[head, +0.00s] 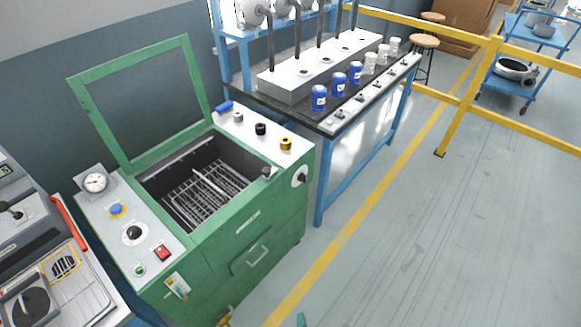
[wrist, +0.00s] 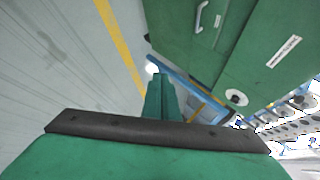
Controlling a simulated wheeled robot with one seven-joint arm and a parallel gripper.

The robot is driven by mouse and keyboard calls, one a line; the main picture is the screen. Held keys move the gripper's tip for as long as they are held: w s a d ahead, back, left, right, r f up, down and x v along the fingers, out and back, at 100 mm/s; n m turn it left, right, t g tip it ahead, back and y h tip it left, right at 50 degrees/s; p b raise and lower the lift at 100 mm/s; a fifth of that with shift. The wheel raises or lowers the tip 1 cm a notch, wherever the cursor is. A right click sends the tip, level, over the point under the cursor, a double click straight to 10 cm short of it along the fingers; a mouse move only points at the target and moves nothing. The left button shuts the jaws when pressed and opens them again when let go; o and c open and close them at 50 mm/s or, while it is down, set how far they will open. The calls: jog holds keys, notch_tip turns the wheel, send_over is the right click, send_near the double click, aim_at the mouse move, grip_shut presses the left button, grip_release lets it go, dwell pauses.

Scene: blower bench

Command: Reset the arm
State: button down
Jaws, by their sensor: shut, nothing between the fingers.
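My gripper (wrist: 157,85) is green with a dark bar across its base. In the wrist view its fingers are together at the lower middle, with nothing between them. In the head view only a small green tip (head: 301,320) shows at the bottom edge; it looks like the end of my gripper, and the rest is out of frame. The gripper is in front of the green machine (head: 250,225), over the floor, and appears apart from it. The machine's front also shows at the upper right of the wrist view (wrist: 190,50).
The machine's framed lid (head: 145,100) stands open over a chamber with a wire rack (head: 205,190). A bench (head: 375,105) with blue and white canisters stands behind it. Yellow rails (head: 470,80) cross the back right. The grey floor (head: 430,240) at right is clear.

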jog(key=s+a+r+n+t, duration=0.1)
jog(key=s+r+n+t, duration=0.1)
jog(key=s+r+n, duration=0.5)
jog(key=s+a+r+n+t, duration=0.2)
jog(key=s+r+n, duration=0.4)
jog(key=r, duration=1.2)
jog(key=s+t, duration=0.1)
jog(key=s, duration=0.2)
jog(key=shift+a+n+h, duration=0.3)
jog(key=shift+n+h, duration=0.1)
